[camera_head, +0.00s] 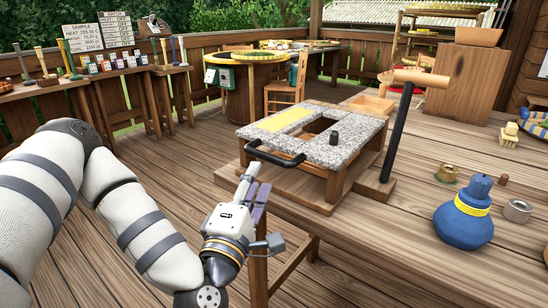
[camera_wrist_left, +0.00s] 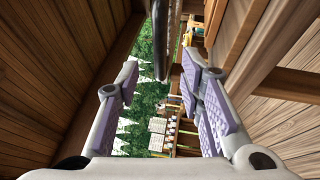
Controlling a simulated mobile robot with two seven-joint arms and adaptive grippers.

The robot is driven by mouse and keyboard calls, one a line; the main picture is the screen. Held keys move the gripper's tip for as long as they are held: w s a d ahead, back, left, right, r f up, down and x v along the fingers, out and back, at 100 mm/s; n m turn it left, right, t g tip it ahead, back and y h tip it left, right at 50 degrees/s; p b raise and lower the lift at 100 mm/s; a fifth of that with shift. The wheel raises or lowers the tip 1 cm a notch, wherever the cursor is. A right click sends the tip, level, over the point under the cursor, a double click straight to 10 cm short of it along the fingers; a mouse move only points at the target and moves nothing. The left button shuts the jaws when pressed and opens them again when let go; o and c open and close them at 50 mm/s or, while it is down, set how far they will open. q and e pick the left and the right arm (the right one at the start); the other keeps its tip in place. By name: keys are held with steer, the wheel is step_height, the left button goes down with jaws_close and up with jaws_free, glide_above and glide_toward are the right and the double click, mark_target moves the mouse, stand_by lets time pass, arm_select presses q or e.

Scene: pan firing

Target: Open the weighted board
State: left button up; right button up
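The weighted board is a grey speckled stone slab (camera_head: 345,152) with a yellow strip, a dark square opening and a small dark knob (camera_head: 334,137). It lies flat on a low wooden frame. A black bar handle (camera_head: 274,155) sticks out from its near left edge. My left gripper (camera_head: 254,186) is just below and in front of the handle, apart from it. In the wrist view the left gripper (camera_wrist_left: 165,88) has its purple-padded fingers spread, and a dark bar, seemingly the handle (camera_wrist_left: 160,55), shows ahead between them. My right gripper is not in view.
A black post with a wooden crosspiece (camera_head: 400,125) stands right beside the frame. A blue bottle (camera_head: 464,212) and small metal pieces (camera_head: 518,210) are on the table at right. A round table (camera_head: 255,65) and a chair (camera_head: 287,90) stand behind. Deck floor is open at left.

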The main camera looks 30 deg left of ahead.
mark_target(266, 160)
arm_select(q)
steer(key=x, duration=0.8)
steer(key=shift+w+a, duration=0.1)
steer(key=shift+w, duration=0.1)
jaws_close()
